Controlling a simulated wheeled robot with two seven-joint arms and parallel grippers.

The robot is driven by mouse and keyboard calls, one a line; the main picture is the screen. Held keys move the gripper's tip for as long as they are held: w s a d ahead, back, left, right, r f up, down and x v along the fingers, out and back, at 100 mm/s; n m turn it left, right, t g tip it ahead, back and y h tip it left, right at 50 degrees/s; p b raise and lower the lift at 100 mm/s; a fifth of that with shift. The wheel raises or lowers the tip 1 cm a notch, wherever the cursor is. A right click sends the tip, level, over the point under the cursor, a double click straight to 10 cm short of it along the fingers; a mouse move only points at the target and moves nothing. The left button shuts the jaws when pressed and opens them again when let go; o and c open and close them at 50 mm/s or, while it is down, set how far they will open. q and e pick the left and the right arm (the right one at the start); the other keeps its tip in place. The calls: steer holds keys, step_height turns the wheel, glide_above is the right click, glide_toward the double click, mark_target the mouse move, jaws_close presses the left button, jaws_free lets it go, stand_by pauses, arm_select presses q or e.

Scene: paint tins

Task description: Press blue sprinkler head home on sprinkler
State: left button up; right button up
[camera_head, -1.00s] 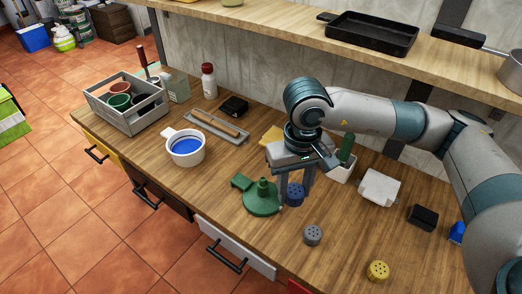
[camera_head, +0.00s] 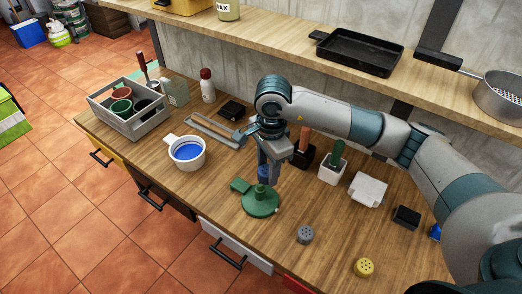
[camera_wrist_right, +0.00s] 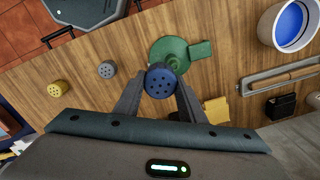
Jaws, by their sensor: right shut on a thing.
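The green sprinkler (camera_head: 261,203) stands on the wooden bench, with a wide round base, a short upright neck and a block at its side. It also shows in the right wrist view (camera_wrist_right: 170,48). My right gripper (camera_head: 268,178) points down over it, shut on the blue sprinkler head (camera_wrist_right: 160,82). The head's holed face shows between the two fingers in the wrist view. In the head view the blue head (camera_head: 263,172) is mostly hidden by the fingers and sits just above the neck. I cannot tell whether they touch. My left gripper is out of view.
A grey head (camera_head: 305,234) and a yellow head (camera_head: 364,267) stand apart at the front right. A white pot with blue paint (camera_head: 187,152) stands left. A shelf (camera_head: 300,42) runs above.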

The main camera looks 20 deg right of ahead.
mark_target(261, 174)
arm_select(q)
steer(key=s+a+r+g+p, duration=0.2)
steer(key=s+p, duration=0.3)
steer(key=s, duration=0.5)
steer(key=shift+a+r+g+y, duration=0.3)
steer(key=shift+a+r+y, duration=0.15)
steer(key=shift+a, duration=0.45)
arm_select(e)
steer(key=w+m, duration=0.1)
steer(key=m, duration=0.2)
steer(key=w+m, duration=0.1)
steer(key=m, duration=0.3)
steer(key=w+m, duration=0.1)
steer(key=m, duration=0.3)
steer(key=shift+w+a, duration=0.15)
steer(key=shift+a, duration=0.25)
arm_select(q)
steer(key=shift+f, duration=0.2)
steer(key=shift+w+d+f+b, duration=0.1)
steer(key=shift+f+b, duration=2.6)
steer(key=shift+b, duration=0.2)
arm_select(e)
steer(key=shift+f, duration=2.9)
steer(key=shift+f, duration=1.7)
steer(key=o, duration=1)
steer(key=shift+c, duration=0.2)
